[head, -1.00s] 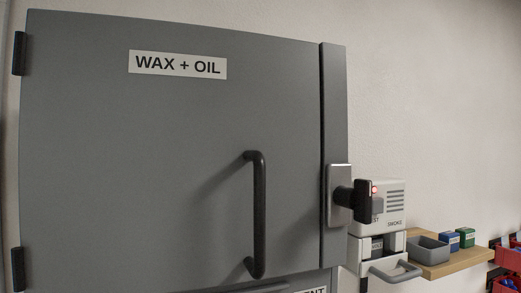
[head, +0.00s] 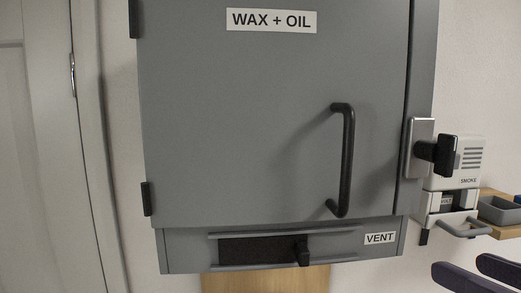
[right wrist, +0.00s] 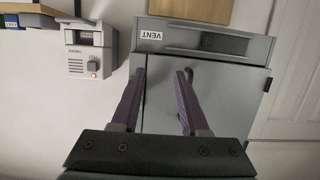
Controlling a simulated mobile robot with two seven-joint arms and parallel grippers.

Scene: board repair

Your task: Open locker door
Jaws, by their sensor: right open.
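The grey locker door (head: 235,120), labelled WAX + OIL, looks shut. It has hinges on its left edge and a black vertical bar handle (head: 347,160) near its right side. A black latch knob (head: 440,153) on a metal plate (head: 415,150) sits at the right edge. My right gripper (head: 460,264) is open and empty at the lower right, below the latch and apart from the handle in the head view. The right wrist view, upside down, shows its two purple fingers (right wrist: 161,75) spread before the door. My left gripper is out of view.
Below the door is a vent slot (head: 255,249) with a black slider. A smoke unit (head: 460,165) hangs right of the locker, beside a wooden shelf (head: 488,218) with a grey bin (head: 500,210). A white door (head: 35,150) stands at the left.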

